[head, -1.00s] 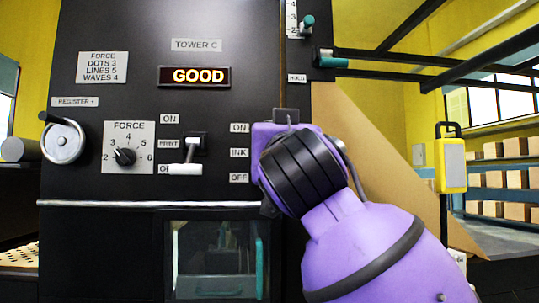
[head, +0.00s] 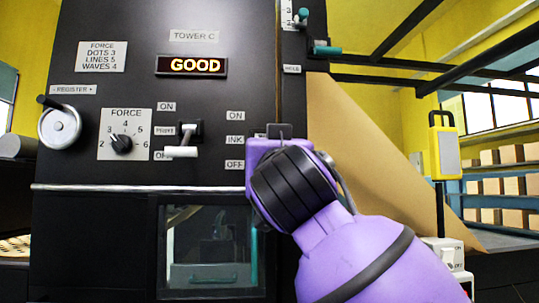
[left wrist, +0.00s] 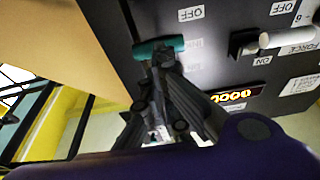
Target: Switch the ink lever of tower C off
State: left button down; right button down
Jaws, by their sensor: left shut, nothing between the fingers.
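Tower C (head: 110,215) is a dark machine front with a lit GOOD display (head: 192,66). The INK labels (head: 235,141) stand between ON and OFF. The ink lever is hidden behind my purple arm in the head view. In the left wrist view, which is upside down, a teal lever handle (left wrist: 158,47) shows beside the ink OFF label (left wrist: 192,12). It looks roughly level with the faint INK label; I cannot tell its setting. My left gripper (left wrist: 166,62) is shut and empty, with its fingertips at the handle; contact is unclear. My right gripper is not in view.
The print lever (head: 181,152) has a white handle, left of the ink labels. A force dial (head: 121,143) and register crank (head: 60,126) are further left. A teal-handled HOLD lever (head: 326,50) is up right. Brown paper (head: 350,140) slopes down behind the arm.

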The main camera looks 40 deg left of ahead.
pick_arm(q)
jog(key=shift+d+r, duration=0.1)
dwell(0.3)
